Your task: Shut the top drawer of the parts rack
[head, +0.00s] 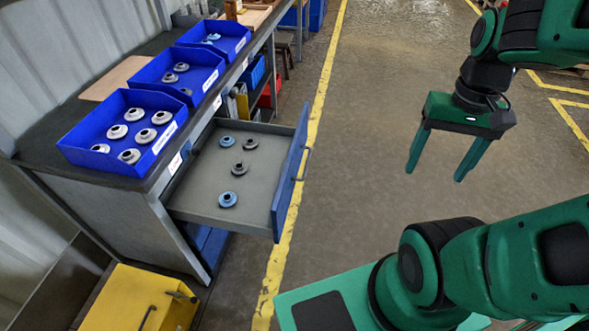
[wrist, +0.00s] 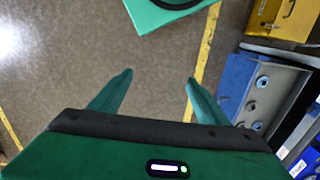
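The top drawer (head: 183,204) of the parts rack (head: 130,204) is pulled well out, its blue front (head: 287,185) with a handle (head: 305,163) facing the aisle. Several blue and grey round parts lie inside it. In the wrist view the open drawer (wrist: 275,103) shows at the right, with its blue front (wrist: 237,85) toward the middle. My gripper (head: 437,168) hangs over the floor to the right of the drawer, well apart from it. Its two fingers are spread with nothing between them; the wrist view shows the same empty gap (wrist: 158,76).
Three blue bins stand on the rack top, the nearest (head: 68,149) holding several grey-white parts. A yellow box (head: 130,300) stands on the floor at the lower left. A yellow floor line (head: 322,95) runs past the drawer front. The aisle floor (head: 385,110) is clear.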

